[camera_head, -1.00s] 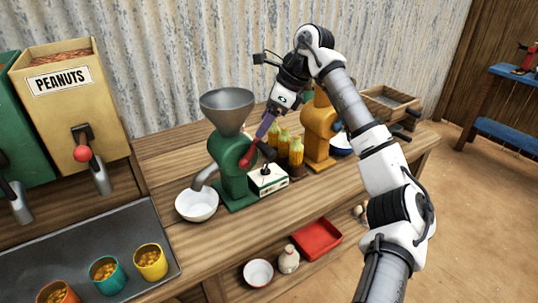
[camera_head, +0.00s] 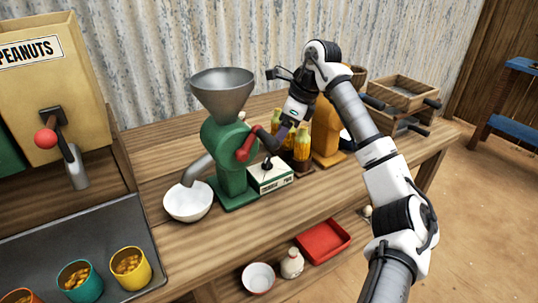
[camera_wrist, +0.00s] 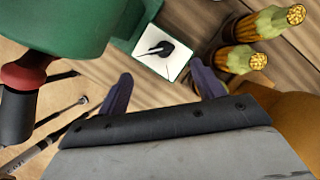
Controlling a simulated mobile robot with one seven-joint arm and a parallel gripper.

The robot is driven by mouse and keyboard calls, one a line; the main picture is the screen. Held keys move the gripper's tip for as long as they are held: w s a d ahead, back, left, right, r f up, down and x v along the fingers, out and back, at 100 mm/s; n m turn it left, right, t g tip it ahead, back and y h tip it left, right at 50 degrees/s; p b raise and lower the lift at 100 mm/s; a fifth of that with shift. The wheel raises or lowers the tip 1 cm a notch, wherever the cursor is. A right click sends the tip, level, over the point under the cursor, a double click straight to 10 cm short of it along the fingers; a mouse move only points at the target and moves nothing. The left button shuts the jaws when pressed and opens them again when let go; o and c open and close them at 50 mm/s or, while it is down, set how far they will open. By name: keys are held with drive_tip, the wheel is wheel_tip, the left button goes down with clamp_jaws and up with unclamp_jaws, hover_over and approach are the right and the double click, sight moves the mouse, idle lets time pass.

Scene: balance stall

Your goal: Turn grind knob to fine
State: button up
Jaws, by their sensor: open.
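The grind knob (camera_head: 266,163) is a small black pointer knob on a white-topped box (camera_head: 277,184) at the base of the green grinder (camera_head: 228,150). The wrist view shows the knob (camera_wrist: 161,48) from above, with its pointer toward the left. My gripper (camera_head: 284,140) is above and behind the box in the head view. In the wrist view my gripper (camera_wrist: 158,85) is open, with two purple fingers apart and nothing between them. The knob lies beyond the fingertips, apart from them. The box's label is too small to read fully.
The red crank arm (camera_head: 248,145) with a black handle stands close to my gripper. A white bowl (camera_head: 188,203) sits under the grinder spout. The table front is clear.

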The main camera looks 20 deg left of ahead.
sight(267, 158)
drive_tip(key=p+x, duration=0.1)
drive_tip(key=x, duration=0.8)
drive_tip(key=shift+w, duration=0.1)
drive_tip(key=c, duration=1)
